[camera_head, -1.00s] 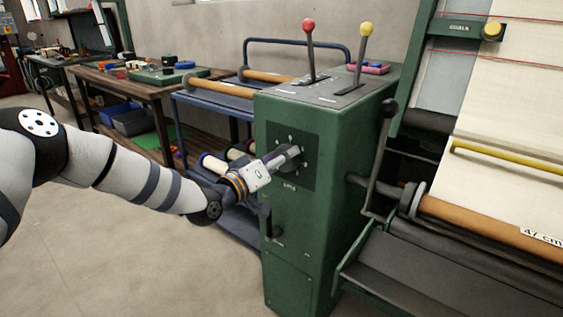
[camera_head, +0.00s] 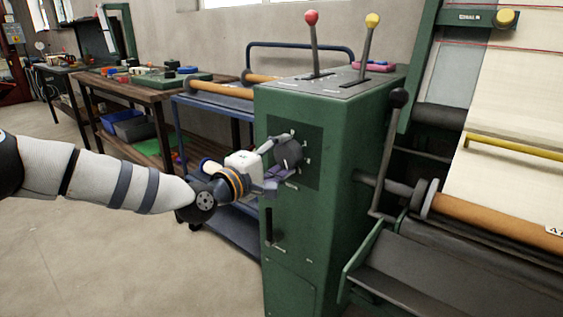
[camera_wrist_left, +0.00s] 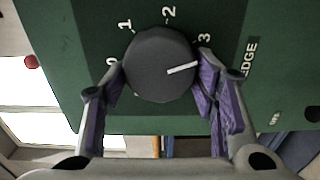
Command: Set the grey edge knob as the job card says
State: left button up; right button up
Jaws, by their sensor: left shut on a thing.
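The grey edge knob (camera_head: 291,153) is on a dark panel on the green machine cabinet's side. It is large in the left wrist view (camera_wrist_left: 150,60), beside the word EDGE. Its white pointer line points right, just clockwise of the printed 3. The marks 0, 1, 2 and 3 run around its top; any mark at the pointer's tip is hidden by a finger. My left gripper (camera_wrist_left: 158,80) is shut on the knob, one purple-padded finger on each side; it also shows in the head view (camera_head: 280,163). My right gripper is out of view. I see no readable job card.
The green cabinet (camera_head: 345,215) carries a red-knobbed lever (camera_head: 312,42) and a yellow-knobbed lever (camera_head: 369,42) on top. A black-knobbed crank (camera_head: 387,150) and cloth rollers (camera_head: 490,220) stand at right. A blue trolley (camera_head: 232,110) is behind my arm. The floor at left is clear.

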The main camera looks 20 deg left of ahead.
pick_arm(q)
jog(key=shift+f+n+b, duration=0.15)
jog(key=shift+n+b, duration=0.35)
jog(key=shift+n, duration=0.3)
jog(key=o, duration=1.1)
jog(key=shift+o, duration=0.2)
jog(key=v, duration=1.2)
